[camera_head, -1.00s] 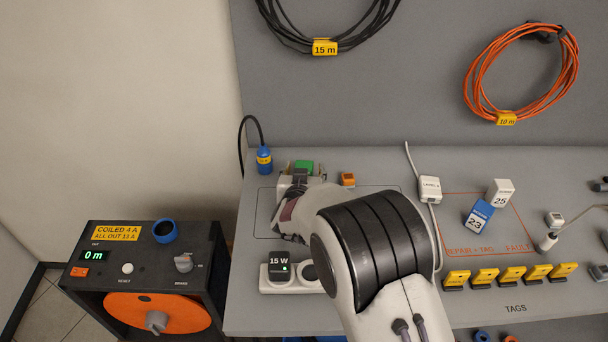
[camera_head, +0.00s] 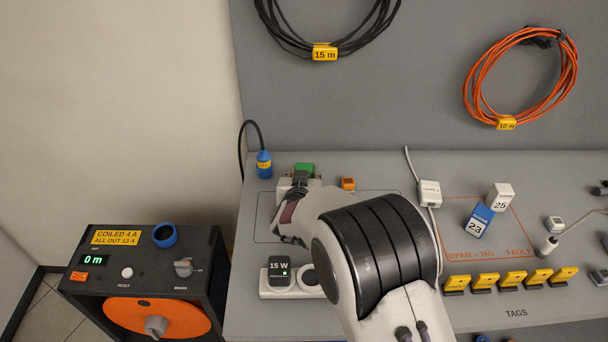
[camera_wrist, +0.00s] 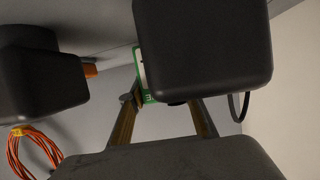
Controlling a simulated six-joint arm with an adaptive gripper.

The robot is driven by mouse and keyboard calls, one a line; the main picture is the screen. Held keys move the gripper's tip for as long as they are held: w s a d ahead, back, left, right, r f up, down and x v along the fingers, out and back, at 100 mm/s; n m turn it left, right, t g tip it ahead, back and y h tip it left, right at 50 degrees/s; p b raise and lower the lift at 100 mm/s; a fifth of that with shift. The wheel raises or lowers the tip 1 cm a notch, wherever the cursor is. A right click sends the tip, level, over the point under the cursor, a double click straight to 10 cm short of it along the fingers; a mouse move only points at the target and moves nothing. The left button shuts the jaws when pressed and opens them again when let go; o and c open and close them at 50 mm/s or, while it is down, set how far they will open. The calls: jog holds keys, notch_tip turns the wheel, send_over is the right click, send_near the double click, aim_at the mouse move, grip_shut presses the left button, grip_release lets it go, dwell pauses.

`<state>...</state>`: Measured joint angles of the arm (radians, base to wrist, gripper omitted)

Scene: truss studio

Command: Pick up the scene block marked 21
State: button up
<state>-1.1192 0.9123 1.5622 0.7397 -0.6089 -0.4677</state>
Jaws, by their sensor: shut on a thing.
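A green-topped block with white on it (camera_head: 304,169) is at the back left of the bench, partly hidden by my gripper. Its number cannot be read. My gripper (camera_head: 299,180) is shut on it. In the wrist view the green and white block (camera_wrist: 148,92) shows between my gripper's fingers (camera_wrist: 160,98), mostly hidden behind a dark part of my gripper. I cannot tell whether the block is clear of the bench.
An orange block (camera_head: 347,184) stands just right of my gripper. A blue connector (camera_head: 264,164) is to its left and a power strip (camera_head: 308,290) in front. A blue block marked 23 (camera_head: 478,220) and a white block marked 25 (camera_head: 500,197) stand further right.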

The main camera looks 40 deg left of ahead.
aim_at(304, 167)
notch_tip(304, 167, up, 9)
jog(key=shift+r, duration=0.15)
dwell(0.4)
